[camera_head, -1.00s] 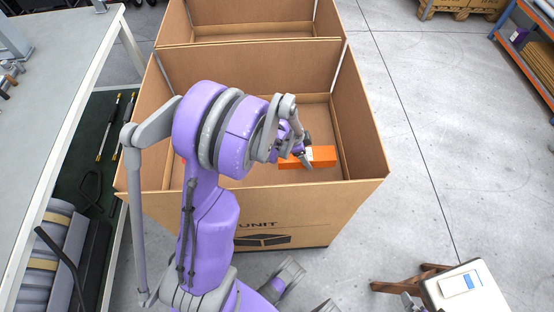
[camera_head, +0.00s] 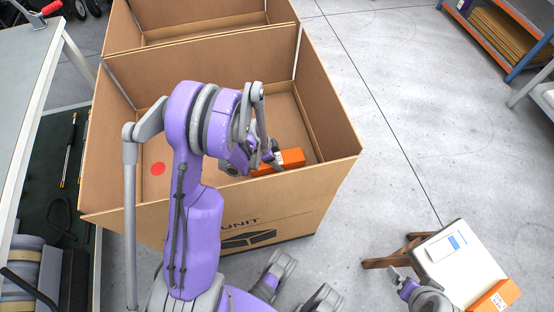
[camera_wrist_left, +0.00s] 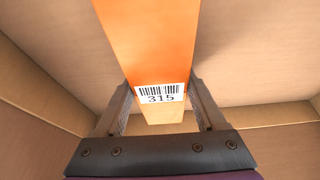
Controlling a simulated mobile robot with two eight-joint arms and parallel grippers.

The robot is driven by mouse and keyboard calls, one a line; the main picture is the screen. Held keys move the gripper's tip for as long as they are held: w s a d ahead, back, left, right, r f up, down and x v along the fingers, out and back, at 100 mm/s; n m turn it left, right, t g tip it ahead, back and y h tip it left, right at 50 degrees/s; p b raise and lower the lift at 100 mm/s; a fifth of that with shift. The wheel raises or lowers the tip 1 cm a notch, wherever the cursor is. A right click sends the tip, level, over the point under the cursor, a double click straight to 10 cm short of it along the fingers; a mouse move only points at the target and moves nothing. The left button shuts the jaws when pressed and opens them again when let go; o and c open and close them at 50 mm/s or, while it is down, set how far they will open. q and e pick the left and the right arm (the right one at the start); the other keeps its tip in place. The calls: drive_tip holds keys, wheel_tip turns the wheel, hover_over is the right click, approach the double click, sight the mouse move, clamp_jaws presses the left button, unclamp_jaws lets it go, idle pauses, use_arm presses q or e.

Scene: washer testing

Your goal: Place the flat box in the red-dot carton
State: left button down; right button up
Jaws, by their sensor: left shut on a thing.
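The flat box is orange with a white barcode label "315". It shows in the head view (camera_head: 291,159) and in the left wrist view (camera_wrist_left: 148,40). My left gripper (camera_head: 273,160) is shut on it; in the wrist view its fingers (camera_wrist_left: 160,98) flank the label end. The box is held inside the near open carton (camera_head: 330,165), within its walls. A red dot (camera_head: 157,169) shows on this carton's inner surface, left of my arm. My arm hides part of the carton's inside. My right gripper (camera_head: 402,277) is at the lower right; its jaw state is unclear.
A second open carton (camera_head: 205,33) adjoins behind. A small stool (camera_head: 452,262) at the right bears a white-and-blue item and another orange box (camera_head: 493,297). A grey-topped table (camera_head: 22,85) stands at left, a shelf (camera_head: 510,45) at upper right. Floor between is clear.

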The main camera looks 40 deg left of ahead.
use_arm(q)
unclamp_jaws()
drive_tip(key=shift+f, duration=0.1)
drive_tip(key=shift+s+a+r, duration=0.1)
drive_tip(key=shift+r, duration=0.4)
drive_tip(key=p+v, duration=0.2)
drive_tip(key=v, duration=0.9)
drive_tip(key=shift+r+p, duration=0.2)
drive_tip(key=shift+p, duration=0.2)
